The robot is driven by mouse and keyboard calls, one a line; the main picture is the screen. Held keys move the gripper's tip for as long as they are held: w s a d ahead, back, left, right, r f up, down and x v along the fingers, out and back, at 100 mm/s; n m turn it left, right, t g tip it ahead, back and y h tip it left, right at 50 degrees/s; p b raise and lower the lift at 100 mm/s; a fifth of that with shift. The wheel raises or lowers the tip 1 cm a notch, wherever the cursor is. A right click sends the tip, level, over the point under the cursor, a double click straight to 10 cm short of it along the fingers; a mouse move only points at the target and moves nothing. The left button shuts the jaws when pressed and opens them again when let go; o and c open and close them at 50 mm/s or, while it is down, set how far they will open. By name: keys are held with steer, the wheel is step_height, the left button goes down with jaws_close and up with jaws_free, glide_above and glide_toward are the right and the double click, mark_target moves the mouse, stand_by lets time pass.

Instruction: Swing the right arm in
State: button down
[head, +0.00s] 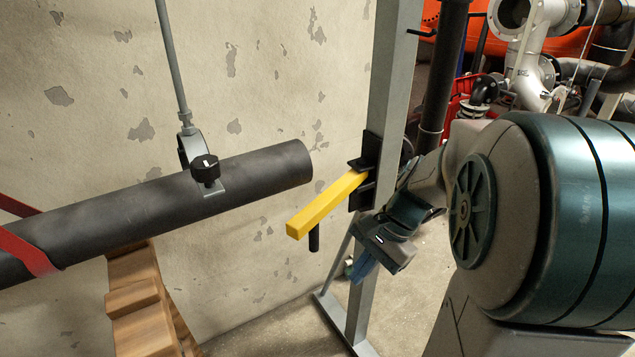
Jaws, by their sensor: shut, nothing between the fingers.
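The yellow arm (330,203) is a square bar joined to a black bracket (364,170) on a grey upright post (393,85). It points toward the front left, below and beside the open end of the dark pipe (230,178), apart from it in the picture. A short black peg (314,238) hangs down near its free end. My gripper (362,268) has blue fingers, shut and empty. It is to the right of the yellow arm and below the bracket, pointing down. I cannot tell whether it touches anything.
A hanger clamp with a black knob (205,170) holds the pipe from a rod. A red strap (27,248) and wooden blocks (143,305) are at the left. The wall (90,90) stands behind. White pipework (530,50) fills the back right.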

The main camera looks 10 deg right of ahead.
steer(key=w+d+r+m+t+y+p, duration=0.2)
steer(key=w+d+r+m+y+p, duration=0.1)
steer(key=w+d+r+m+p, duration=0.5)
steer(key=a+f+b, duration=0.1)
steer(key=a+f, duration=0.1)
steer(key=a, duration=0.3)
steer(key=a+f+m+b, duration=0.1)
steer(key=a+f, duration=0.2)
steer(key=a, duration=0.3)
steer(key=shift+w+f+t+b, duration=0.3)
steer(key=shift+w+b, duration=0.05)
steer(key=shift+w, duration=0.1)
steer(key=shift+w+d, duration=0.1)
